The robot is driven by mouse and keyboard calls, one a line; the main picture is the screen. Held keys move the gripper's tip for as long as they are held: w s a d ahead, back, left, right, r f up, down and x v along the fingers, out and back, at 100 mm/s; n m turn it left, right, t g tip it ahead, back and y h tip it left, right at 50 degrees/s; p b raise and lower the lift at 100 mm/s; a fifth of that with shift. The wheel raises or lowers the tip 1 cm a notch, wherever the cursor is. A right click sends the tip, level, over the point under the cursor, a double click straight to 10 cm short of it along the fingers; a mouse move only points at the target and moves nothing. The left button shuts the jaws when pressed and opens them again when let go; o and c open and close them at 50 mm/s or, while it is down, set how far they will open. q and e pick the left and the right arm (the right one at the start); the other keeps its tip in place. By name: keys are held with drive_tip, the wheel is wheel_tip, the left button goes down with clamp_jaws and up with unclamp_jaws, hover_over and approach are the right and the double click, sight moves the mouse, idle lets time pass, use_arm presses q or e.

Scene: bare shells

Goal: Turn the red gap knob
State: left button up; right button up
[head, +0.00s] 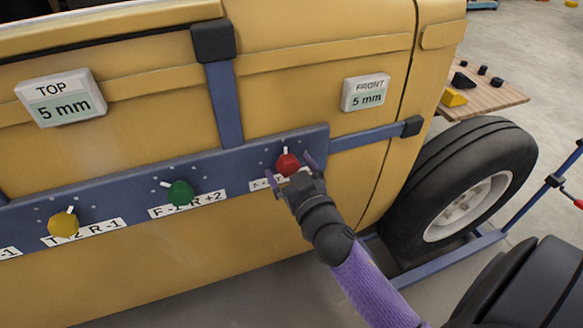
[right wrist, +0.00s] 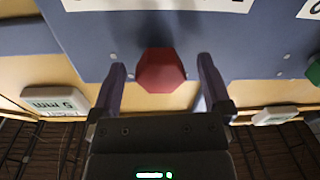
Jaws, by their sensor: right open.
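The red gap knob (head: 287,164) sits near the right end of the blue bar (head: 318,140) across the yellow door, with a small white pointer at its top. My right gripper (head: 290,171) is in front of it, open, with one purple finger on each side. In the right wrist view the hexagonal red knob (right wrist: 160,72) appears between the fingertips (right wrist: 161,66), with a gap on both sides. How deep the fingertips reach around it is hard to tell. My gripper hides part of the label below the knob. My left gripper is out of view.
A green knob (head: 180,193) and a yellow knob (head: 63,224) sit further left on the bar. Two displays, TOP (head: 60,98) and FRONT (head: 366,92), both read 5 mm. A tire (head: 475,165) and a wooden table (head: 490,95) stand right.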

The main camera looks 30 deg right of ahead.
drive_tip(key=shift+w, duration=0.25)
drive_tip(key=shift+c, duration=0.3)
drive_tip(key=c, duration=1.2)
drive_tip(key=shift+n, duration=0.3)
drive_tip(key=n+p, duration=0.1)
drive_tip(key=n, duration=0.1)
drive_tip(key=shift+r+n+p, duration=0.1)
drive_tip(key=shift+n+p, duration=0.3)
drive_tip(key=shift+d+n+g+p, duration=0.1)
drive_tip(key=shift+n+g+p, duration=0.4)
drive_tip(key=shift+n, duration=2)
